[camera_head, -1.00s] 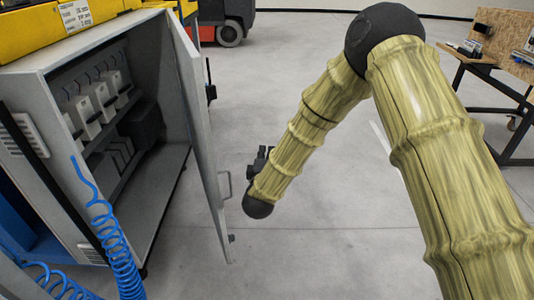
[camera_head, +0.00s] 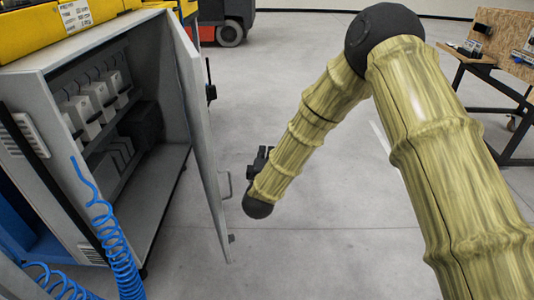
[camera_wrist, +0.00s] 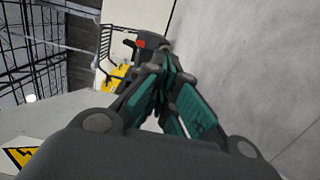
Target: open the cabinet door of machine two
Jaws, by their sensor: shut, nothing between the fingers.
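The grey cabinet (camera_head: 88,49) of the machine stands at the left in the head view. Its door (camera_head: 200,130) stands wide open, swung out toward the right, and the inside with its electrical parts (camera_head: 98,98) shows. The door handle (camera_head: 226,185) is on the outer face near the free edge. My gripper (camera_head: 262,155) is just right of the door and looks apart from the handle; my arm partly hides it. In the wrist view my gripper (camera_wrist: 160,75) has its fingers together with nothing between them. A grey panel with a yellow warning sign (camera_wrist: 18,155) shows at lower left there.
Coiled blue hoses (camera_head: 118,255) hang at the cabinet's front left. A red forklift (camera_head: 228,20) stands at the back. A workbench (camera_head: 490,65) is at the far right.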

